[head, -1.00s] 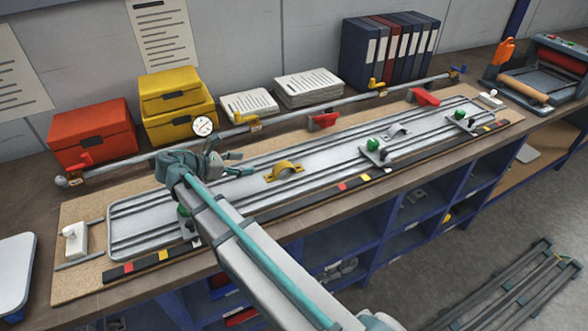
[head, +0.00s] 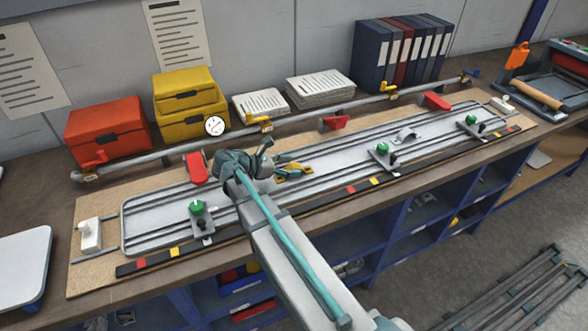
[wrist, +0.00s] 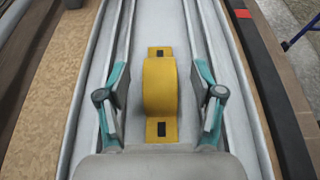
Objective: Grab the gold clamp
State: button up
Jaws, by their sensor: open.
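The gold clamp (wrist: 160,90) is an arched strap with flat slotted feet, lying on the grey metal plate (wrist: 158,22). In the wrist view it lies between the two fingers of my gripper (wrist: 161,77), with a gap on each side. My gripper is open and empty, with teal fingers. In the head view my gripper (head: 283,166) is at the clamp (head: 296,173) and hides part of it. I cannot tell how high the fingertips are above the plate.
Green-knobbed clamps (head: 198,208) and a silver strap clamp (head: 407,134) sit along the plate. Red levers (head: 197,167) and a long pipe (head: 300,113) run behind it. Red (head: 105,130) and yellow boxes (head: 188,105) stand at the back.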

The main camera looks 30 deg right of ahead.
jog(key=shift+x, duration=0.9)
jog(key=c, duration=1.2)
grip_shut()
jog(key=shift+r, duration=0.2)
